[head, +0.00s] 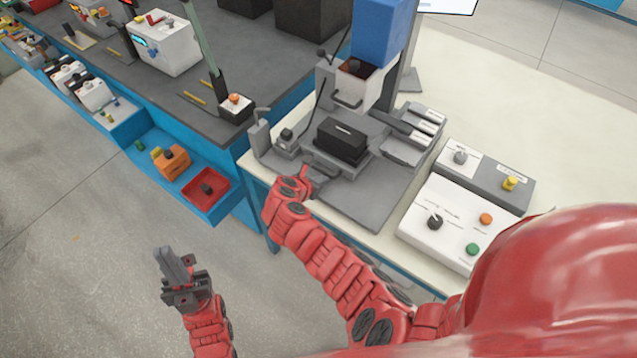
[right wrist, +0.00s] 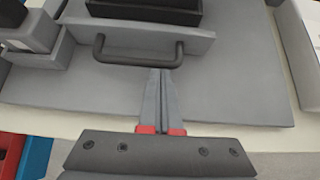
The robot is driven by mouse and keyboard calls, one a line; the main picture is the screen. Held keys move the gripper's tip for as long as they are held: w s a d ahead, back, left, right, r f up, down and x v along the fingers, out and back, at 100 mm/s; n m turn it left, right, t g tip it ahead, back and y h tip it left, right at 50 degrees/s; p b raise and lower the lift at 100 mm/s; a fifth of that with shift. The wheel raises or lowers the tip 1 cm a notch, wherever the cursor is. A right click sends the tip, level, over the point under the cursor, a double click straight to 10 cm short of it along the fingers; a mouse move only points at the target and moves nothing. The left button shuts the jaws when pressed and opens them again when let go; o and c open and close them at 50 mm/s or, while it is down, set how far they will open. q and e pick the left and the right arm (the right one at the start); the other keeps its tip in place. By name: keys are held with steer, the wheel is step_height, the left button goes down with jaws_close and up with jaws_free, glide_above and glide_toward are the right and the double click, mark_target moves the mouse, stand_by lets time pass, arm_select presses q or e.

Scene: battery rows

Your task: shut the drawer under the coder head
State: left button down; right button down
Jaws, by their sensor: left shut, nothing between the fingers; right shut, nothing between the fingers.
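The coder head (head: 358,82) is a grey unit beneath a blue box on a column. The grey drawer (head: 322,162) stands out in front of it, carrying a black block (head: 341,141). The right wrist view shows the drawer's grey front panel (right wrist: 201,46) with a black bar handle (right wrist: 140,61), and the block (right wrist: 146,12) behind it. My right gripper (head: 318,177) is shut and empty. Its fingertips (right wrist: 160,72) are at the handle's bar; I cannot tell whether they touch. My left gripper (head: 170,252) is shut and empty over the floor, away from the bench.
The drawer slides over a grey base plate (head: 372,203) on a pale bench. A control box (head: 458,226) with knobs stands to the right. A blue-edged bench with bins, including a red tray (head: 222,190), is at left. Open floor lies below it.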

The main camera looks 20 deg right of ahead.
mark_target(335, 164)
steer(key=w+d, duration=0.2)
steer(key=d, duration=0.1)
steer(key=w+d, duration=0.2)
steer(key=shift+w+d, duration=0.2)
steer(key=shift+d, duration=0.2)
steer(key=shift+r, duration=0.2)
steer(key=shift+d, duration=0.1)
